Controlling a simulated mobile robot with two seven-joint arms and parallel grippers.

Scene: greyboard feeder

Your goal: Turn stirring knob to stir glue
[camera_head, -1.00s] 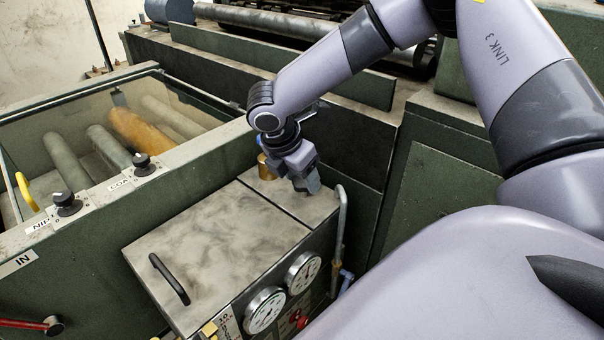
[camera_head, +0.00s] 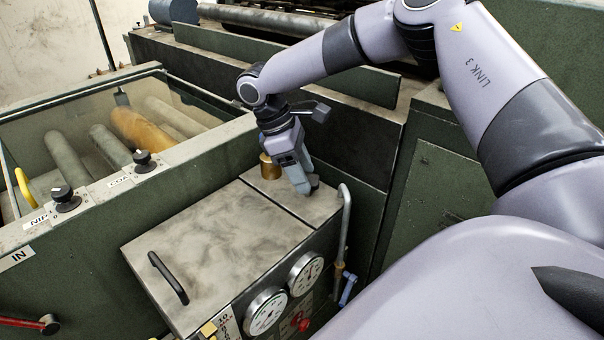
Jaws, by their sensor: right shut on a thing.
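My right gripper (camera_head: 304,187) reaches down to the back right of the grey glue box lid (camera_head: 215,245). Its fingers are shut on the small dark stirring knob (camera_head: 314,182), which is mostly hidden by them. A brass cylinder (camera_head: 269,167) stands just left of the gripper on the same top. My left gripper is not in view.
A bent grey pipe (camera_head: 345,225) rises close to the right of the gripper. Two round gauges (camera_head: 266,311) and a red knob (camera_head: 302,322) are on the box front. A black handle (camera_head: 168,278) is on the lid. Rollers (camera_head: 135,128) lie under a clear cover at left.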

